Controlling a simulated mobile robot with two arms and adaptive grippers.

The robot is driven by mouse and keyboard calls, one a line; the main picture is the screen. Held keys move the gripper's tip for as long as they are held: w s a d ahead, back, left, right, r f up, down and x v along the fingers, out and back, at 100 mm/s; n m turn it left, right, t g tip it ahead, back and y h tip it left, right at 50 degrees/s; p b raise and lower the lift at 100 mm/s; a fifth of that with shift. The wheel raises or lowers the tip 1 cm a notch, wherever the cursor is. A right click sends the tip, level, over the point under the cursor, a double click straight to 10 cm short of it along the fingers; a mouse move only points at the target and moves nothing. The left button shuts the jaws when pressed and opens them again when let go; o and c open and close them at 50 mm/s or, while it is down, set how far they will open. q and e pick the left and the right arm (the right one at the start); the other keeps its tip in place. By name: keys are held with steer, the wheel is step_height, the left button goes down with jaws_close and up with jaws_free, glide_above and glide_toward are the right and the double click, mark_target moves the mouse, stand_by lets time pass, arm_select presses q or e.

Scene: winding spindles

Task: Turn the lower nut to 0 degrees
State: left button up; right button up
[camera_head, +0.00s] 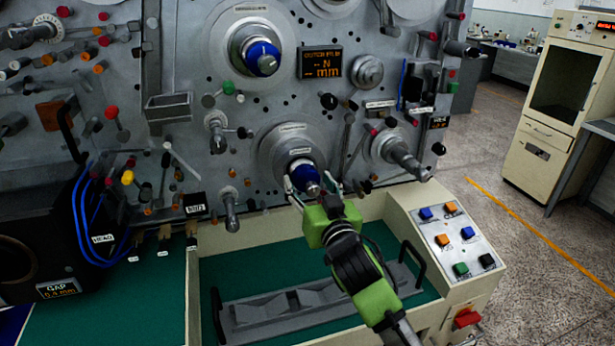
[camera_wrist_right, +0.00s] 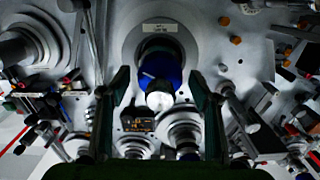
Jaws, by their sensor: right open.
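The lower nut (camera_head: 305,177) is blue and sits on the lower round spindle (camera_head: 297,150) at the middle of the grey machine front. In the right wrist view the blue nut (camera_wrist_right: 160,66) shows with a pale round end facing the camera. My right gripper (camera_head: 312,188) is green and open, with its fingertips at either side of the nut in the head view. In the right wrist view its two dark fingers (camera_wrist_right: 160,95) are apart, with gaps between them and the nut. My left gripper is not in view.
An upper spindle with a blue nut (camera_head: 262,57) sits above, beside a display (camera_head: 321,62). Levers, knobs and a protruding shaft (camera_head: 402,156) crowd the panel. A button console (camera_head: 456,240) stands at the right; a grey fixture (camera_head: 310,305) lies on the green surface.

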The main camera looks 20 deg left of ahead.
steer(key=shift+w+a, duration=0.45)
steer(key=shift+w, duration=0.15)
steer(key=c, duration=1.1)
